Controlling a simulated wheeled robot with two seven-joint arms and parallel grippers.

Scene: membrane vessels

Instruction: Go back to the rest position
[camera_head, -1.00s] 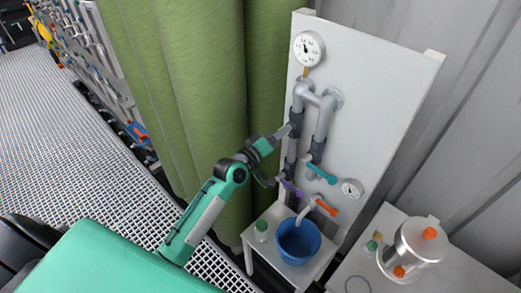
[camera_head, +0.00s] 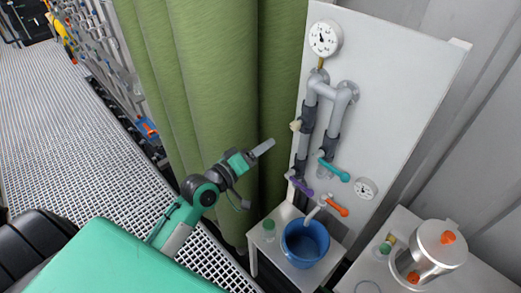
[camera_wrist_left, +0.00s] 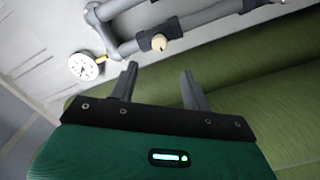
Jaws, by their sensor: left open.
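My left gripper (camera_head: 262,148) is in front of the green curtain (camera_head: 215,90), left of the grey pipes and apart from them. In the left wrist view my left gripper (camera_wrist_left: 158,82) shows two separated dark fingers with nothing between them. The white panel (camera_head: 400,100) carries the grey pipes (camera_head: 311,115), a pressure gauge (camera_head: 324,38) at the top, and a teal valve handle (camera_head: 335,171), a purple one (camera_head: 301,186) and an orange one (camera_head: 337,206). My right gripper is not in view.
A blue bucket (camera_head: 305,243) and a small green-capped bottle (camera_head: 268,228) stand on a white stand below the pipes. A metal vessel (camera_head: 432,252) with orange knobs stands on a white table at lower right. Grated floor (camera_head: 60,130) lies open at left.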

